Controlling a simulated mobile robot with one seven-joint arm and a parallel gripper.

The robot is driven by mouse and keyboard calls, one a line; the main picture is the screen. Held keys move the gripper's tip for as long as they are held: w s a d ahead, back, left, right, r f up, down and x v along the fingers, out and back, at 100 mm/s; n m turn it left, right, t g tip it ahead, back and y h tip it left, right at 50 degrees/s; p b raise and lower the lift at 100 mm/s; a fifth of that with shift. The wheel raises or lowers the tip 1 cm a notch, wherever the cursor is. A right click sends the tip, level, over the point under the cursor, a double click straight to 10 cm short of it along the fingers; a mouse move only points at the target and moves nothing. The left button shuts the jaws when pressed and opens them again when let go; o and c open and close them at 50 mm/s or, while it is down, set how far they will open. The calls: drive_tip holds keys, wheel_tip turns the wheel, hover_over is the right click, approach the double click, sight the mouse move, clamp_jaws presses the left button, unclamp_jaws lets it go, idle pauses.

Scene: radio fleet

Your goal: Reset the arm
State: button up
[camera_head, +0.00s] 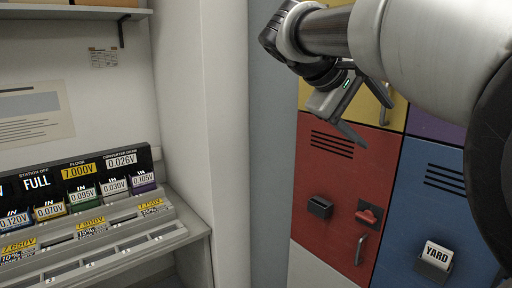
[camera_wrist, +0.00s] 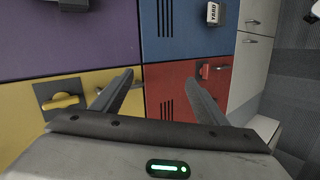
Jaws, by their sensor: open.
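My gripper (camera_head: 376,122) hangs in the air in front of colored lockers at the right of the head view. Its two fingers are spread, with nothing between them. In the wrist view the open fingers (camera_wrist: 160,80) point toward the locker fronts, spanning the yellow, blue and red doors. My arm comes in from the upper right of the head view and hides part of the lockers.
The red locker (camera_head: 325,165) has a black holder (camera_head: 320,207) and a red latch (camera_head: 368,213). The blue locker (camera_head: 415,200) carries a YARD card (camera_head: 437,256). A charging rack (camera_head: 85,195) with voltage displays stands on a counter at left, beneath a shelf (camera_head: 75,13).

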drive_tip(key=s+a+f+m+y+p, duration=0.1)
drive_tip(key=s+a+f+y, duration=0.3)
drive_tip(key=s+f, duration=0.6)
drive_tip(key=s+a+f+m+y+p, duration=0.1)
drive_tip(key=s+a+f+m+y, duration=0.2)
drive_tip(key=s+f, duration=0.7)
drive_tip(key=s+a+y, duration=0.1)
drive_tip(key=a+y, duration=0.1)
drive_tip(key=shift+s+a+f+m+t+y, duration=0.15)
drive_tip(key=shift+a+f+m+t+y, duration=0.15)
drive_tip(key=shift+a, duration=0.1)
